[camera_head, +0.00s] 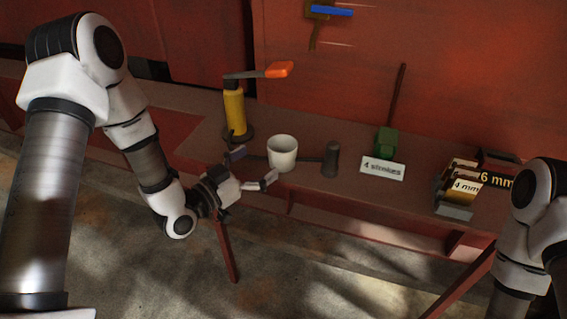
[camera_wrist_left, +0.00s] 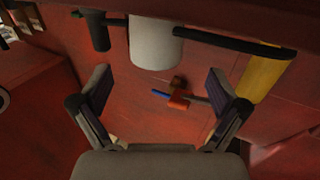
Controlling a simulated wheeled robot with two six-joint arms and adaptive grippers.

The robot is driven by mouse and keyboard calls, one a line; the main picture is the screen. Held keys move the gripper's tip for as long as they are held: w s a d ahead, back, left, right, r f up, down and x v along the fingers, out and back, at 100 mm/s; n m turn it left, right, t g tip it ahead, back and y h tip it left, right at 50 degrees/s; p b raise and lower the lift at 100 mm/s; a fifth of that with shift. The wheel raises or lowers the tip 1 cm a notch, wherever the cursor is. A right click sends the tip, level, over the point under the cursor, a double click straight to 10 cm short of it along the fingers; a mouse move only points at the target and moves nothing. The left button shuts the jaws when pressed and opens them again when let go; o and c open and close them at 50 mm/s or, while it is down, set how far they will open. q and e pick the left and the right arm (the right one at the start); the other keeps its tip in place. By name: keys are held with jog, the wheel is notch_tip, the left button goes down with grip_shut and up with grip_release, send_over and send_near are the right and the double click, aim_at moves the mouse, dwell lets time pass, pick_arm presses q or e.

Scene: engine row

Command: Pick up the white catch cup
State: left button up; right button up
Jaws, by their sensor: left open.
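The white catch cup (camera_head: 282,153) stands upright on the red bench in the head view. A dark bar runs beside or behind it. My left gripper (camera_head: 254,168) is just left of the cup and in front of it, open and empty. In the left wrist view the cup (camera_wrist_left: 156,43) shows at the top middle, beyond the two spread fingertips of the gripper (camera_wrist_left: 160,85). The fingers look apart from the cup. My right arm shows at the right edge of the head view, but its gripper is out of view.
A yellow cylinder (camera_head: 235,110) with an orange-ended lever (camera_head: 279,69) stands left of the cup. A dark cylinder (camera_head: 331,159) stands to its right. Farther right are a green block (camera_head: 386,142), a "4 strokes" sign (camera_head: 382,168) and a rack (camera_head: 454,211) with "4 mm" and "6 mm" labels.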

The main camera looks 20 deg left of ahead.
aim_at(291, 143)
pick_arm(q)
jog(key=x, duration=0.7)
jog(key=shift+w+d+f, duration=0.15)
jog(key=shift+d+f, duration=0.05)
jog(key=shift+d, duration=0.15)
jog(key=c, duration=1.2)
